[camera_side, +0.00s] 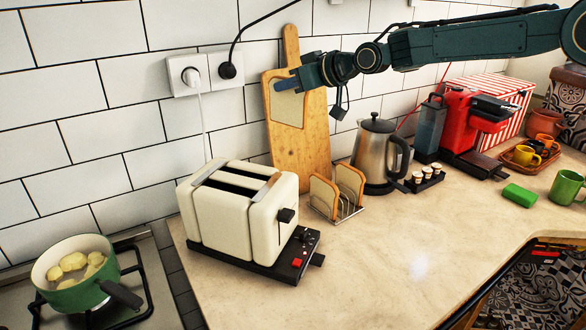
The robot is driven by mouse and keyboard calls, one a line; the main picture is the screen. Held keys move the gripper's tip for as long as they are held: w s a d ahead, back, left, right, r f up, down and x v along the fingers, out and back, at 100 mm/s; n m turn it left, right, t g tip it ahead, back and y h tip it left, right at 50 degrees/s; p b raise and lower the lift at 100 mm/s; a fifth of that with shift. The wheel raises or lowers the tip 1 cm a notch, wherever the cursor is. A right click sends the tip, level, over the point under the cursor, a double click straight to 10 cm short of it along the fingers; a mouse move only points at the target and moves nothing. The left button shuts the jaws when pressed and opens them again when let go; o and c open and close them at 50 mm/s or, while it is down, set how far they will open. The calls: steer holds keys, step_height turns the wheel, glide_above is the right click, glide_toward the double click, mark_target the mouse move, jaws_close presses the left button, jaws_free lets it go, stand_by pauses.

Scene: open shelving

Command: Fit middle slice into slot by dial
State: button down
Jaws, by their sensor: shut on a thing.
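My gripper (288,85) is shut on a slice of bread (287,108), holding it upright by its top edge. The slice hangs in the air in front of the wooden cutting board, above and to the right of the toaster. The cream toaster (215,222) stands on the counter with two dark, empty-looking slots (236,181) on top. A black lever (286,215) is on its right end, near a black control panel (304,242) with small knobs and a red button. The wire rack (338,213) holds two slices, left (323,197) and right (350,185), with a gap between them.
The cutting board (315,150) leans on the tiled wall behind the rack. A steel kettle (372,150) stands right of the rack. A plugged white cord (200,110) hangs behind the toaster. A green pot (75,270) is at left. The front counter is clear.

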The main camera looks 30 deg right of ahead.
steer(key=s+a+r+n+g+y, duration=0.1)
steer(key=a+r+n, duration=0.15)
steer(key=a, duration=0.35)
steer(key=a+r+n+g+y, duration=0.1)
steer(key=a+r+y, duration=0.15)
steer(key=a, duration=0.35)
step_height(320, 180, down, 15)
steer(key=shift+h, duration=0.35)
steer(key=shift+a, duration=0.1)
steer(key=shift+f, duration=2.15)
steer(key=shift+f, duration=0.15)
steer(key=c, duration=1.5)
jaws_free()
steer(key=shift+r, duration=0.2)
steer(key=shift+f+v, duration=0.2)
steer(key=shift+v, duration=5.8)
